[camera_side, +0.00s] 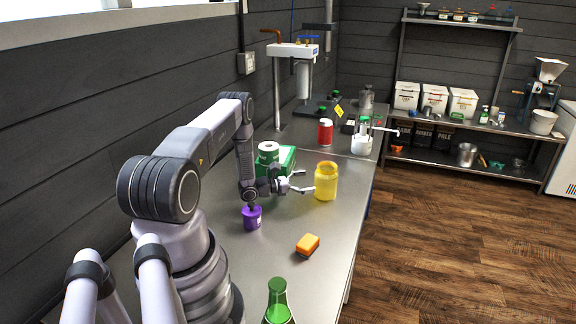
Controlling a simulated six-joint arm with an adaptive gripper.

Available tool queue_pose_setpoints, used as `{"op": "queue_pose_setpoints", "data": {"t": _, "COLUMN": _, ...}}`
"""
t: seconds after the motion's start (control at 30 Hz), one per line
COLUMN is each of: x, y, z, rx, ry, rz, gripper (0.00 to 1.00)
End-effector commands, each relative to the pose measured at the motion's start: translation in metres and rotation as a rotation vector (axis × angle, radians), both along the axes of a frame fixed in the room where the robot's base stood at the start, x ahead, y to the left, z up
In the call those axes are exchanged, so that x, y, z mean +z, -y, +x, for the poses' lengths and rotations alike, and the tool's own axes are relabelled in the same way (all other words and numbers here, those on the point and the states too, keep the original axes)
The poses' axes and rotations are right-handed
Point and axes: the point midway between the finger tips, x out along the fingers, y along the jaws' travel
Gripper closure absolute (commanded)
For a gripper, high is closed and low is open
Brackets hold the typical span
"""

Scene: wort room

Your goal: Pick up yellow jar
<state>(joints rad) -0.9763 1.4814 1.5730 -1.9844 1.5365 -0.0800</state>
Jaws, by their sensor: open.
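The yellow jar (326,182) stands upright on the steel counter, near its right edge. My gripper (303,182) is just left of the jar, with its fingers spread and pointing toward it. The fingers look apart and nothing is held between them. The fingertips are close to the jar's left side; I cannot tell whether one touches it.
A purple jar (251,217) stands below my wrist. A green box (284,160) with a white-and-green roll (268,152) is behind it. A sponge (307,244) and green bottle (278,303) are nearer. A red jar (325,133) and white pot (362,143) stand farther back.

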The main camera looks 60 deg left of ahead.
Motion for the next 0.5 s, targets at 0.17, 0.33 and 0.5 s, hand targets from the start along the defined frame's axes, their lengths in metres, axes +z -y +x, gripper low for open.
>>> {"op": "queue_pose_setpoints", "data": {"t": 0.17, "x": 0.0, "y": 0.005, "z": 0.025, "rx": -0.003, "ry": 0.0, "rz": 0.001, "gripper": 0.01}}
{"op": "queue_pose_setpoints", "data": {"t": 0.33, "x": 0.001, "y": 0.008, "z": 0.037, "rx": -0.004, "ry": 0.0, "rz": 0.002, "gripper": 0.01}}
{"op": "queue_pose_setpoints", "data": {"t": 0.5, "x": 0.003, "y": 0.014, "z": 0.063, "rx": -0.005, "ry": 0.0, "rz": 0.002, "gripper": 0.01}}
